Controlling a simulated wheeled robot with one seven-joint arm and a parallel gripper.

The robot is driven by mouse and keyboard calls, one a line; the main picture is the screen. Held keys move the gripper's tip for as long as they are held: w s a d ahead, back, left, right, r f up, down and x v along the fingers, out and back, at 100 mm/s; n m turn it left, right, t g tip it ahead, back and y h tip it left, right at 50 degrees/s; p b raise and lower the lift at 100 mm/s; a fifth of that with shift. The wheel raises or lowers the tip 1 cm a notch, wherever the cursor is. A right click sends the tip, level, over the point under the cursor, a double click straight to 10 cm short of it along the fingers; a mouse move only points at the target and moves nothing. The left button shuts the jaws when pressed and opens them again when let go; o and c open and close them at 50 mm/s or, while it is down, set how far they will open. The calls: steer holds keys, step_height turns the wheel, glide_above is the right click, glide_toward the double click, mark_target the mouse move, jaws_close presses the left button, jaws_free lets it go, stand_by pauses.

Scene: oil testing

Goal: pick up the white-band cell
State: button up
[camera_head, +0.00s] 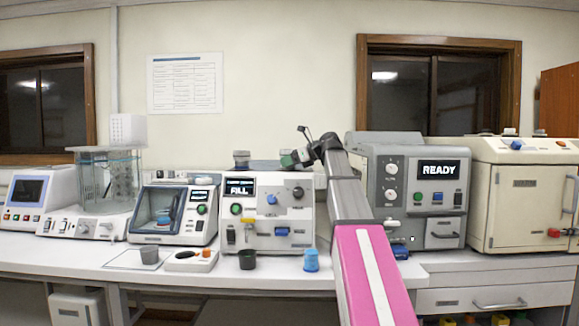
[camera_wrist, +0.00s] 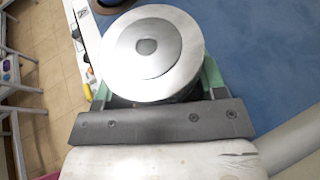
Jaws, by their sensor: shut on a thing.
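My gripper (camera_head: 292,158) is raised above the top of the white machine marked FILL, near its right end. In the wrist view, my gripper's green fingers (camera_wrist: 155,85) are shut on a round cell (camera_wrist: 135,62) with a pale metal top and a grey centre. The cell fills the space between the fingers and hides most of what is below it. Its side is hidden, so I cannot tell whether it has a white band. In the head view the cell is too small to make out.
The FILL machine (camera_head: 268,222) stands mid-bench, with a small jar (camera_head: 241,158) on top. A grey machine marked READY (camera_head: 408,196) stands to its right.

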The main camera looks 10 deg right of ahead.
steer(key=shift+r, duration=0.55)
step_height(320, 180, up, 3)
steer(key=shift+w+f, duration=0.1)
steer(key=s+a+r, duration=0.6)
steer(key=s+a, duration=0.1)
steer(key=s, duration=0.2)
steer(key=shift+a+r, duration=0.3)
steer(key=shift+r, duration=0.05)
